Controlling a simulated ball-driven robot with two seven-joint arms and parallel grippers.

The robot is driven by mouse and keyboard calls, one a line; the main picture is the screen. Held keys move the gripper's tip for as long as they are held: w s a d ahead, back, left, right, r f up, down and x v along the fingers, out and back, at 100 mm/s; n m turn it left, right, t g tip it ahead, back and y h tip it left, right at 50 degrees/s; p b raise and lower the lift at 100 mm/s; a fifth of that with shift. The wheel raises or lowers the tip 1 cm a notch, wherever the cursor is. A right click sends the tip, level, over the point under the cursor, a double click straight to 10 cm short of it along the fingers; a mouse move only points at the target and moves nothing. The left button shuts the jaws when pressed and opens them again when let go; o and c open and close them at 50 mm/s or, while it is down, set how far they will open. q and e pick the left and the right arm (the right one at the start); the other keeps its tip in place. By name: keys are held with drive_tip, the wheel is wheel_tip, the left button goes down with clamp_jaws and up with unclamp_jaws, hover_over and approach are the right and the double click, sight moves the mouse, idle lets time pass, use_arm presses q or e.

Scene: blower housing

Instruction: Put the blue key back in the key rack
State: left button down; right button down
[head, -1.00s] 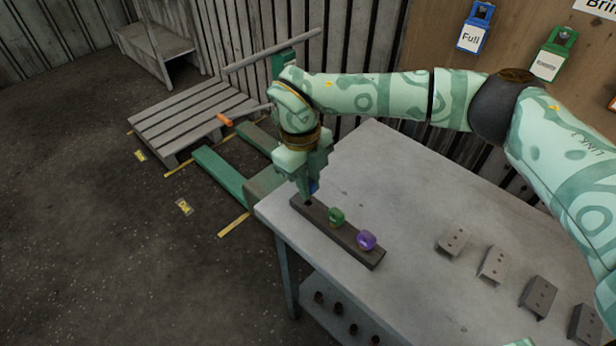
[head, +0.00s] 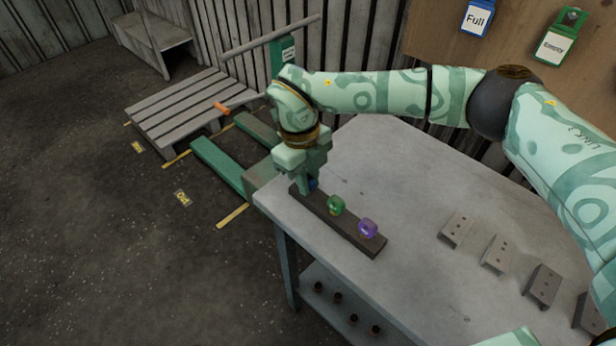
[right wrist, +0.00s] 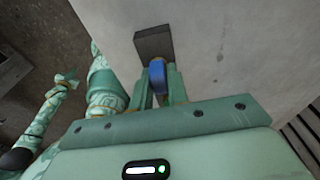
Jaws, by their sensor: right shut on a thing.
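The dark key rack (head: 349,233) lies along the left edge of the grey table. A green key (head: 336,205) and a purple key (head: 368,228) stand in it, toward the middle and the near right end. My right gripper (head: 308,187) is over the rack's far left end, shut on the blue key (head: 313,183). In the right wrist view the blue key (right wrist: 157,78) sits between the two fingers, with the end of the rack (right wrist: 153,43) just beyond it. The key's lower part is hidden, so I cannot tell how deep it sits.
Several grey metal brackets (head: 497,255) stand in a row on the table's right side. The middle of the table top (head: 400,190) is clear. A green pallet jack (head: 218,167) and a wooden pallet (head: 180,107) are on the floor behind left.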

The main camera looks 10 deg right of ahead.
idle(0.3)
drive_tip(key=c, duration=1.3)
unclamp_jaws()
drive_tip(key=r, duration=0.5)
drive_tip(key=w+a+r+p, duration=0.1)
drive_tip(key=r, duration=0.4)
drive_tip(key=w+r+p, duration=0.1)
drive_tip(key=r, duration=0.4)
drive_tip(key=shift+a+r, duration=0.2)
drive_tip(key=shift+r, duration=0.2)
